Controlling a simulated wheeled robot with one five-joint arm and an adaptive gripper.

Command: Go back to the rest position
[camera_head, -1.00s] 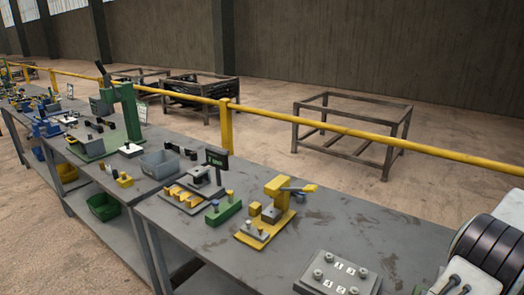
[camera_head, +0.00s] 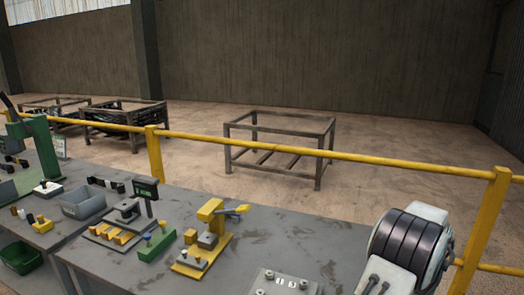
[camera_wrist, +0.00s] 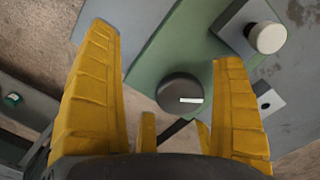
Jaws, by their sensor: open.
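My gripper (camera_wrist: 165,45) is open in the wrist view, its two yellow ridged fingers apart with nothing held between them. Beyond the fingers are a green surface and a dark round knob (camera_wrist: 180,94) with a white mark. A white-capped peg (camera_wrist: 267,38) on a grey block is at the upper right. I cannot tell how far the fingers are from the knob. In the head view my arm's white and black part is at the lower right; the gripper itself does not show there.
The grey workbench (camera_head: 285,230) carries a yellow press (camera_head: 207,237), a green block (camera_head: 157,245), a grey bin (camera_head: 83,203) and a plate with pegs (camera_head: 280,284). A yellow rail (camera_head: 250,147) runs behind it. A metal frame (camera_head: 280,150) stands beyond on open floor.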

